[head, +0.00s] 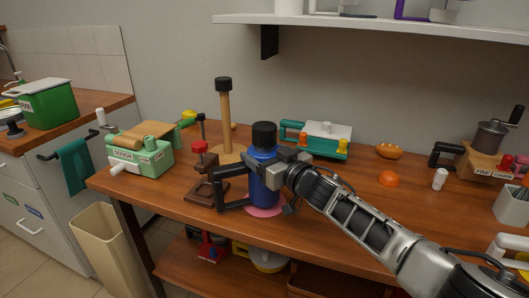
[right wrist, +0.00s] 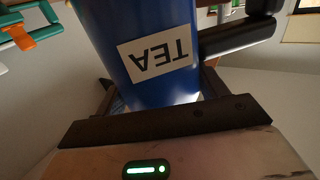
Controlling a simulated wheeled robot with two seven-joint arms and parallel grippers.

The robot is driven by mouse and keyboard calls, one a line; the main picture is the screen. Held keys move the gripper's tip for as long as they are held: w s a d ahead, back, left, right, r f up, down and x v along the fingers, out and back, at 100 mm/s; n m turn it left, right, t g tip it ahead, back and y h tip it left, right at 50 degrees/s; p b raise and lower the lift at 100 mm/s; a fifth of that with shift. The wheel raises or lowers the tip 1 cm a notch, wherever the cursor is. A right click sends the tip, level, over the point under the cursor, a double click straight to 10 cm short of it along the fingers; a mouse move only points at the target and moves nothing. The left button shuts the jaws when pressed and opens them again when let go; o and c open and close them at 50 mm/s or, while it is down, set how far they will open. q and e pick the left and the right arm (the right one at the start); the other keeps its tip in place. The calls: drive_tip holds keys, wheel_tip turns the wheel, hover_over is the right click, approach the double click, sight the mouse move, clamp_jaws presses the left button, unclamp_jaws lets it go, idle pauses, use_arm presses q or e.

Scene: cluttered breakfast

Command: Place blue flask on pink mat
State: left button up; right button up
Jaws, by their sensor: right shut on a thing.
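The blue flask (head: 264,188) has a black lid and a black handle on its left side, and stands upright near the table's front edge. The pink mat (head: 268,212) shows at the flask's foot, largely hidden by it. The flask is over the mat; I cannot tell whether its base touches it. My right gripper (head: 266,160) is shut on the flask's upper body, coming from the right. In the right wrist view the flask (right wrist: 112,30) fills the upper middle, with a white TEA label upside down. My left gripper is not in view.
A brown stand with a red knob (head: 200,148) and a wooden post (head: 226,115) are close left of the flask. A green dough machine (head: 140,158) is farther left. A teal and white device (head: 325,135) stands behind.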

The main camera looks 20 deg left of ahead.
drive_tip(key=shift+f, duration=0.4)
drive_tip(key=o, duration=1.8)
drive_tip(key=shift+o, duration=0.4)
drive_tip(key=shift+f, duration=0.2)
drive_tip(key=v, duration=1.4)
